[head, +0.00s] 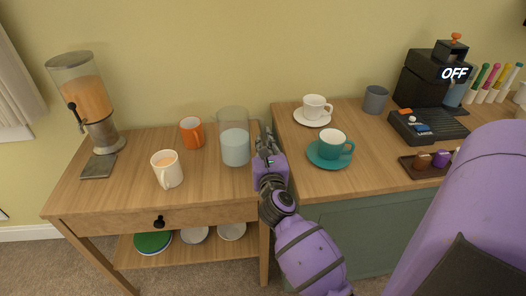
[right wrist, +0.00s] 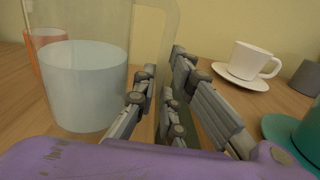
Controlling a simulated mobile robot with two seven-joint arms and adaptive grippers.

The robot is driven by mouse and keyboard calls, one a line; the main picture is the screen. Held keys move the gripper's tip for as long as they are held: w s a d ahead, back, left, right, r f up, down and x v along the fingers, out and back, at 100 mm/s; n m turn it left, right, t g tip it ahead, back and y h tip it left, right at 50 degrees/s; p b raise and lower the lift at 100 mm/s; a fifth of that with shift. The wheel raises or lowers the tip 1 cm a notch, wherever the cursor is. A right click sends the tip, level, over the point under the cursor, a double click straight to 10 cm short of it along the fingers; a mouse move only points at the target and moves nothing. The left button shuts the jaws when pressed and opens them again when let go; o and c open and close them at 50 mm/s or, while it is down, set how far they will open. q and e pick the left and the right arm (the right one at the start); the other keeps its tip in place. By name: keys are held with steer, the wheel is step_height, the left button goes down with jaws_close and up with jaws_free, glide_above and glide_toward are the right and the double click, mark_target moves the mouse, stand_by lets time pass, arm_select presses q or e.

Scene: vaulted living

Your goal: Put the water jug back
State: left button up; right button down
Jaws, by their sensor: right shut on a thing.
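The water jug (head: 235,148) is a clear vessel about half full of pale blue water. It is upright at the right end of the wooden side table (head: 110,196) and appears to rest on it. My right gripper (head: 265,150) reaches in from the front right and is shut on the jug's handle. In the right wrist view, the jug (right wrist: 85,85) fills the left side, and the fingers of the right gripper (right wrist: 165,95) close around its clear handle. My left gripper is not in view.
An orange mug (head: 192,133), a cream mug (head: 166,170) and a dispenser (head: 85,95) stand left of the jug. The counter (head: 300,150) to the right holds a white cup (head: 315,107), a teal cup (head: 332,145), a grey cup (head: 375,99) and a black machine (head: 425,80).

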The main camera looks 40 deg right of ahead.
step_height(320, 180, down, 3)
steer(key=shift+a+r+b, duration=0.1)
steer(key=shift+r+b, duration=0.1)
steer(key=shift+b, duration=0.25)
steer(key=shift+r, duration=0.1)
steer(key=c, duration=2.3)
jaws_free()
steer(key=shift+f, duration=0.4)
steer(key=o, duration=0.5)
steer(key=shift+r, duration=0.1)
